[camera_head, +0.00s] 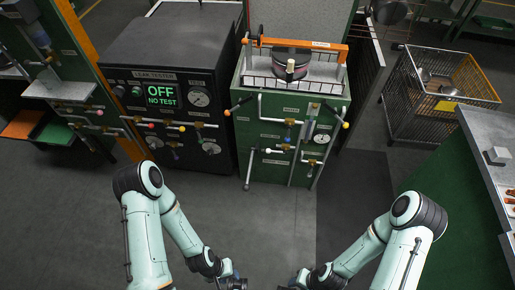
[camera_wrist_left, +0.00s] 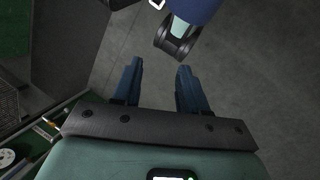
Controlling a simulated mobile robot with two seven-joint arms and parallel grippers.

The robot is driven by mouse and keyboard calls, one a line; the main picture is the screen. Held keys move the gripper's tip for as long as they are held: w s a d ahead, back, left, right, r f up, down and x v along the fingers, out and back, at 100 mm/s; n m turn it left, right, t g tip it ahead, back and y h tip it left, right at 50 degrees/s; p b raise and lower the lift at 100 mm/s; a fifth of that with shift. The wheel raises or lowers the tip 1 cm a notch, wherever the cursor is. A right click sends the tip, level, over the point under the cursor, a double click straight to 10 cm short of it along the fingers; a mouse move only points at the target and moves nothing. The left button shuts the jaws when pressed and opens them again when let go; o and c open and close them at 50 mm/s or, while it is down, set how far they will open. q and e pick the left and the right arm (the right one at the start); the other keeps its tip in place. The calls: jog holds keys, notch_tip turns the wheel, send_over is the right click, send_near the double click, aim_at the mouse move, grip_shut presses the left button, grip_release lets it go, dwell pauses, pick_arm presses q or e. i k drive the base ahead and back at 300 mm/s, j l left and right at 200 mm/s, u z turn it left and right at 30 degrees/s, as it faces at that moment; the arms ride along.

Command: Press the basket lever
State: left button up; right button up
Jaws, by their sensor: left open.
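The green station (camera_head: 265,165) stands ahead in the head view. Several levers with coloured tips are on its front: an orange-tipped one (camera_head: 228,112) at left, a yellow-tipped one (camera_head: 345,125) at right, a blue-tipped one (camera_head: 287,139) and a white-tipped one (camera_head: 267,151). Their small labels are too blurred to tell which is the basket lever. A round dark-topped pot (camera_head: 291,56) sits in the station's top under an orange bar (camera_head: 300,44). My left gripper (camera_head: 232,284) is low in the head view, apart from the station; in its wrist view (camera_wrist_left: 159,68) its fingers are open and empty. My right gripper (camera_head: 305,281) is beside it, its fingers unclear.
A black leak tester (camera_head: 160,50) reading "OFF NO TEST" stands left of the station. A wire cart (camera_head: 410,110) is at right, and a green counter (camera_head: 450,195) is at the right edge. Floor (camera_head: 265,220) is clear before the station.

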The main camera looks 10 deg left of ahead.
aim_at(246, 188)
jog(key=i+j+z, duration=0.15)
jog(key=j+z, duration=0.6)
jog(key=j, duration=0.2)
jog(key=j+z, duration=0.4)
jog(key=i+j, duration=0.05)
jog(key=j, duration=0.05)
